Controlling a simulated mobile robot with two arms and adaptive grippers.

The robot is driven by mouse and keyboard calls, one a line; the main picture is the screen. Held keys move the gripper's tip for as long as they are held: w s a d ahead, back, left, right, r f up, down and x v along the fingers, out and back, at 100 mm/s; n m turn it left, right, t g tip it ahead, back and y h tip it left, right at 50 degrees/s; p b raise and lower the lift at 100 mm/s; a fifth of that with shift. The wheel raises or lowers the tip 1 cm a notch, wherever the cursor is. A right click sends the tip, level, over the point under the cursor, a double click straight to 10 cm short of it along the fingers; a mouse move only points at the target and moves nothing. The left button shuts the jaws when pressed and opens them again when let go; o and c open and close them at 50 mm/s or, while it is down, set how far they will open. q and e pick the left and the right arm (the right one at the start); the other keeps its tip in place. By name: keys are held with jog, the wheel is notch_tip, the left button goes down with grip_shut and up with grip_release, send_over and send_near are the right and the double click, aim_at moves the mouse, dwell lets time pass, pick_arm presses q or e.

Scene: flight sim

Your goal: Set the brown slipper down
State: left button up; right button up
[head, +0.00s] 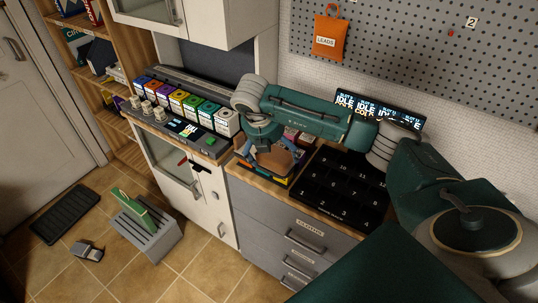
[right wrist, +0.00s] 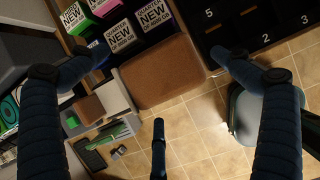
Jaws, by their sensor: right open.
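My right gripper (head: 270,154) is over the wooden counter, pointing down, with its fingers spread. In the right wrist view the fingertips (right wrist: 150,60) are wide apart, on either side of a flat brown thing (right wrist: 155,72), which looks like the brown slipper. It shows a plain rounded-rectangle face and lies clear of the fingers or nearly so; contact cannot be told. In the head view the brown thing (head: 262,153) is partly hidden behind the gripper, above dark and coloured boxes. My left gripper is out of view.
A black numbered panel (head: 340,190) lies right of the gripper. A row of coloured boxes (head: 190,103) stands to the left. On the tiled floor are a dark mat (head: 65,214), a small grey object (head: 86,251) and a grey rack (head: 150,240) holding a green piece.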

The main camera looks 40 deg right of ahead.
aim_at(275, 154)
jog(key=shift+p+x, duration=0.6)
jog(key=shift+x, duration=1.35)
jog(key=shift+a, duration=0.25)
jog(key=c, duration=1.2)
jog(key=shift+o, duration=0.2)
jog(key=shift+r, duration=0.1)
